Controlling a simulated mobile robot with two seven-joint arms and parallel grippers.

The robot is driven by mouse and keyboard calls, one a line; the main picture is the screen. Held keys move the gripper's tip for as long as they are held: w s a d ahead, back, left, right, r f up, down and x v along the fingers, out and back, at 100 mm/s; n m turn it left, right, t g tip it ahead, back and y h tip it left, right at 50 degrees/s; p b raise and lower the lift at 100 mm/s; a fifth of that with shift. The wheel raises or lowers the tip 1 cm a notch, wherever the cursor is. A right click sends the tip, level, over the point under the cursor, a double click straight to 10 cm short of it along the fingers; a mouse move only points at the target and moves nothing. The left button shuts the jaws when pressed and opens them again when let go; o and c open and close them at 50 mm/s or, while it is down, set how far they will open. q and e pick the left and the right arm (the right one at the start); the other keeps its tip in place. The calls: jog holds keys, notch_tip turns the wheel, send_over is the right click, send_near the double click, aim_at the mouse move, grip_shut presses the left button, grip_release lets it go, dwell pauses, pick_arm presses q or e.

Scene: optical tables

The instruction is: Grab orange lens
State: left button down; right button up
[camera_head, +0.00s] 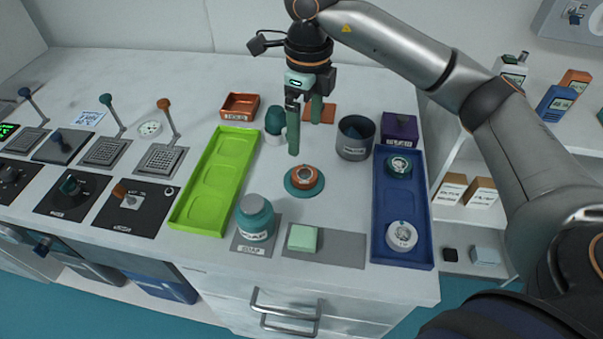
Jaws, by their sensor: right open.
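A round orange piece with a pale centre, which looks like the orange lens (306,173), sits on a round teal base (304,190) on the white table, between the green and blue trays. My right gripper (305,138) comes in from the upper right and points down, above and behind the orange lens. Its two green fingers are apart with nothing between them, and neither seems to touch the lens. My left gripper is not in view.
A green tray (216,181) lies left and a blue tray (402,215) holding two round pieces lies right. A grey cup (355,138), orange box (240,107) and teal bottle (275,121) stand behind. A teal jar (255,216) and a green sponge (302,238) are in front.

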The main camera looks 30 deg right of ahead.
send_over(305, 173)
jog(key=f, duration=0.6)
jog(key=shift+s+d+f, duration=0.1)
jog(key=shift+s+d, duration=0.1)
jog(key=shift+s, duration=0.1)
jog(key=shift+w+a+f+p, duration=0.1)
jog(key=shift+a+f+p, duration=0.1)
jog(key=shift+f, duration=1.3)
jog(key=shift+w+a+f+p, duration=0.1)
jog(key=shift+f+p, duration=0.1)
jog(key=shift+f, duration=1.3)
jog(key=shift+c, duration=0.4)
jog(key=c, duration=1.4)
